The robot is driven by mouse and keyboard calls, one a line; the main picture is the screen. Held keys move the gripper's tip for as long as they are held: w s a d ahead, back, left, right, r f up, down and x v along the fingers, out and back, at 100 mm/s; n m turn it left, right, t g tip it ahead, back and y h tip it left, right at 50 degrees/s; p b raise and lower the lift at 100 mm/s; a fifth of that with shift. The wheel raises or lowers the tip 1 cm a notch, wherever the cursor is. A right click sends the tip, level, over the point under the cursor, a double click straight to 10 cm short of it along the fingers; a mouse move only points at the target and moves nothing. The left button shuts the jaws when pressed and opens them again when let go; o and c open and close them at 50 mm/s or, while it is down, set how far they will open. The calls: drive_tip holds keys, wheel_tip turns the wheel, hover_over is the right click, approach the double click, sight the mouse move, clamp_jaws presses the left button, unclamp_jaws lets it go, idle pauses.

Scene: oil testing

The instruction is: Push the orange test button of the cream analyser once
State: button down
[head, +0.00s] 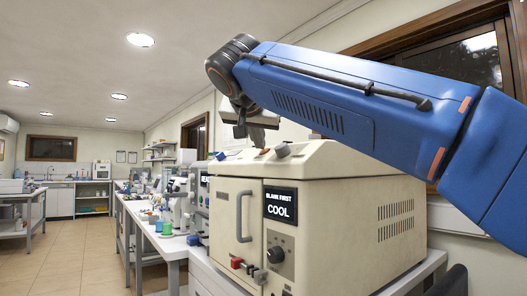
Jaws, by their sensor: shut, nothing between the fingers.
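The cream analyser (345,222) stands on the bench at the right in the head view. Its front display (280,205) reads "BLANK FIRST" and "COOL". A small orange spot (264,151), which may be the test button, shows on its top near the front edge, beside a blue-grey knob (282,150). My gripper (241,131) is shut and empty, pointing down just above the top front of the analyser, slightly left of the orange spot. I cannot tell whether its tips touch the top. The arm hides part of the area behind.
The analyser's front has a handle (243,216), a dark dial (276,254) and a red knob (236,262). Other lab devices and coloured spools (166,229) line the bench to the left. The floor (75,258) at the left is clear.

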drive_tip(key=shift+d+f, duration=0.1)
idle(0.6)
drive_tip(key=shift+s+a+r, duration=0.2)
drive_tip(key=shift+a+r, duration=0.25)
drive_tip(key=shift+r, duration=0.25)
drive_tip(key=shift+s+a+r, duration=0.25)
drive_tip(key=shift+a+r, duration=0.15)
drive_tip(key=shift+r, duration=0.3)
drive_tip(key=shift+s+a+r, duration=0.3)
drive_tip(key=shift+a+r, duration=0.05)
drive_tip(key=shift+r, duration=0.3)
drive_tip(key=shift+s+a+r, duration=0.25)
drive_tip(key=shift+a+r, duration=0.15)
drive_tip(key=shift+r, duration=0.3)
